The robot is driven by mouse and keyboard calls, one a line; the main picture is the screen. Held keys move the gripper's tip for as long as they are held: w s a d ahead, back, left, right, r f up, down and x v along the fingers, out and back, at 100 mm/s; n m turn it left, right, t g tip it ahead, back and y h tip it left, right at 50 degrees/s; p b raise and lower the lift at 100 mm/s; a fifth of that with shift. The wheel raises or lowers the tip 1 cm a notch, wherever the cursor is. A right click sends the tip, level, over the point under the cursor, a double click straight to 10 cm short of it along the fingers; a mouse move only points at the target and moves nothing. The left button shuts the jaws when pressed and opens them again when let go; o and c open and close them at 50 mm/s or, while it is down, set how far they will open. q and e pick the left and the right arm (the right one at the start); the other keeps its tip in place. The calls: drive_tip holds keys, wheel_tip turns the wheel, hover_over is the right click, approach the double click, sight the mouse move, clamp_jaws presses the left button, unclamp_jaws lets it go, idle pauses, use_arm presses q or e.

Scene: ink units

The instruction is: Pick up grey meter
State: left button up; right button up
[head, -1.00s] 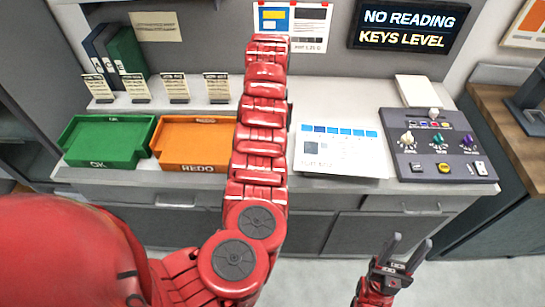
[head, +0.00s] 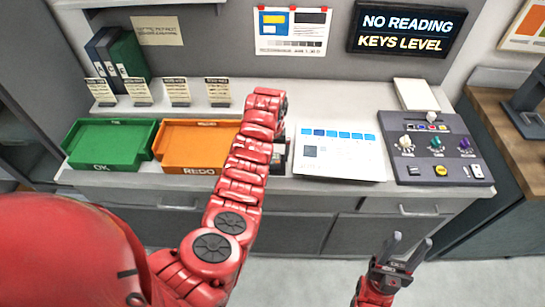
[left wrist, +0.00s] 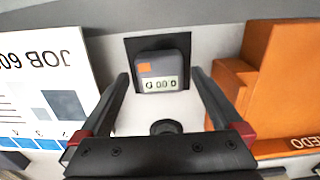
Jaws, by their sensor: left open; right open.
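The grey meter (left wrist: 174,67) shows in the left wrist view, with an orange patch and a small display that seems to read zeros. It rests on a black square pad (left wrist: 132,52). My left gripper (left wrist: 160,77) is open, its fingers spread to either side of the meter in the picture, with nothing held. In the head view my red left arm (head: 243,165) reaches over the counter and mostly hides the meter and the left gripper. My right gripper (head: 410,241) is open and empty, low in front of the counter.
The orange REDO tray (head: 190,148) is left of my arm, with the green OK tray (head: 105,145) beyond it. A job sheet (head: 340,155) lies to the right. Further right is a dark control panel (head: 436,150). A wall display (head: 405,32) reads "NO READING KEYS LEVEL".

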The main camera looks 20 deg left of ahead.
use_arm(q)
drive_tip(key=shift+f, duration=0.95)
drive_tip(key=c, duration=1.4)
drive_tip(key=shift+r, duration=0.1)
